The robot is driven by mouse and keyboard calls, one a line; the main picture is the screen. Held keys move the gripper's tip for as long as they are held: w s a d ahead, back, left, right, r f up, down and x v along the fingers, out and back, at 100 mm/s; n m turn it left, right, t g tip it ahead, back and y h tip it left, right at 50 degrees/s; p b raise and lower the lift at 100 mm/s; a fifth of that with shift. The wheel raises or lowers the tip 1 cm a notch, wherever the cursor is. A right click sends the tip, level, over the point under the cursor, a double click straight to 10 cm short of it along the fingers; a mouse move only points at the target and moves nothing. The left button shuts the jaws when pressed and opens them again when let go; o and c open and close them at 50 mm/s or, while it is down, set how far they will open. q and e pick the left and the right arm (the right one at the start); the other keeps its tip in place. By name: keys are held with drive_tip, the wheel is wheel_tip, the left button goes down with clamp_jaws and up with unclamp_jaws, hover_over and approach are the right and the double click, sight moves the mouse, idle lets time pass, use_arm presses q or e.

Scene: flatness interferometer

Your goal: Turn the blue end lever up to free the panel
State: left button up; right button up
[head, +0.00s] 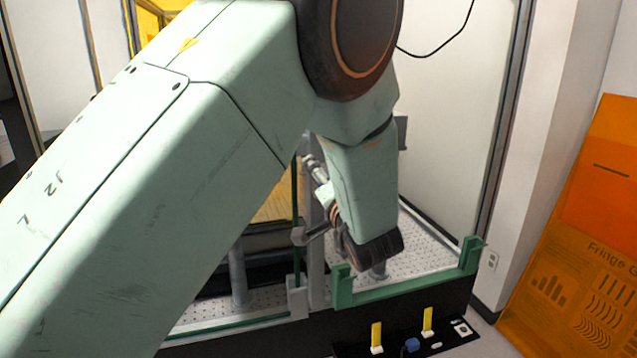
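My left arm comes in from the left and covers much of the head view. Its forearm points down to a dark wrist end over the perforated bench plate (425,252). Grey metal parts show beside the wrist, but I cannot tell whether they are my gripper or part of the fixture. The fingers are not clearly seen. I see no blue end lever for certain; it may be hidden behind my arm. A small blue piece (412,345) sits low on the black front strip. I cannot single out the panel. My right gripper is not in view.
A green bracket (405,286) with raised ends stands along the bench's front edge. Two yellow upright tabs, one left (376,335) and one right (427,321), stand on the black strip. An orange board (590,270) leans at the right wall. A grey post (314,260) rises near my wrist.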

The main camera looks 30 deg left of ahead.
use_arm(q)
drive_tip(key=m, duration=0.3)
drive_tip(key=w+m, duration=0.1)
drive_tip(key=m, duration=0.1)
drive_tip(key=shift+d+r+m, duration=0.15)
drive_tip(key=shift+d+m, duration=0.15)
drive_tip(key=shift+d, duration=0.1)
idle(0.4)
drive_tip(key=o, duration=1.1)
drive_tip(key=shift+d, duration=0.15)
drive_tip(key=shift+o, duration=0.2)
